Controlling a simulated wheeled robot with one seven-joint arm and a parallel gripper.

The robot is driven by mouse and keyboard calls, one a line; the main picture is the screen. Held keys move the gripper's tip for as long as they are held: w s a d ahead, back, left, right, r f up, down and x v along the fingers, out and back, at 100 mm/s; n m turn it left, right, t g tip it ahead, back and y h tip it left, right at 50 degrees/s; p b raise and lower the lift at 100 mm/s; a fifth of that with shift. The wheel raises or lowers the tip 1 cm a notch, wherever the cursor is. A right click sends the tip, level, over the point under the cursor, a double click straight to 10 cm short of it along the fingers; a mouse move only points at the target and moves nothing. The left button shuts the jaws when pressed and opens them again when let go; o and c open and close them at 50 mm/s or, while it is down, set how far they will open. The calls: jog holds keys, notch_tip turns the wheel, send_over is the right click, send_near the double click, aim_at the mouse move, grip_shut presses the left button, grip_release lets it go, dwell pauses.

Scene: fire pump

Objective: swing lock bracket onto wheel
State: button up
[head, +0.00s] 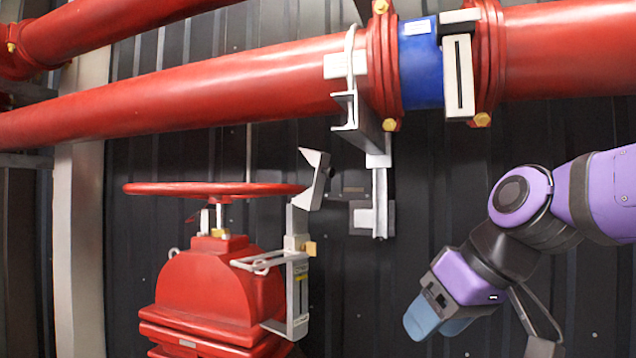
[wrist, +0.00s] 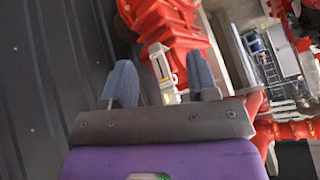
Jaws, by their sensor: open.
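The red handwheel (head: 213,189) lies flat above a red valve body (head: 215,280) in the head view. My gripper (head: 436,326) is low and to the right of the bracket, with clear space between. In the wrist view my gripper (wrist: 160,82) has its two blue-grey fingers apart and nothing held. A pale metal part with a yellowish piece shows beyond them, probably the bracket's frame.
A large red pipe (head: 220,85) with a blue band (head: 420,65) runs above. A grey pipe support (head: 380,195) hangs behind, between bracket and gripper in the picture. The dark ribbed wall (head: 370,290) backs everything. Open space lies between my gripper and the valve.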

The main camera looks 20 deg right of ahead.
jog(key=w+a+r+n+t+y, duration=0.25)
jog(key=w+r+y, duration=0.25)
jog(key=w+r, duration=0.55)
jog(key=n+t, duration=0.1)
jog(key=t, duration=0.6)
send_near(332, 172)
jog(key=w, duration=0.2)
jog(key=x, duration=1.1)
jog(key=shift+s+a+f, duration=0.1)
jog(key=shift+s+a, duration=0.2)
jog(key=shift+a, duration=0.1)
grip_shut()
jog(key=shift+g, duration=0.25)
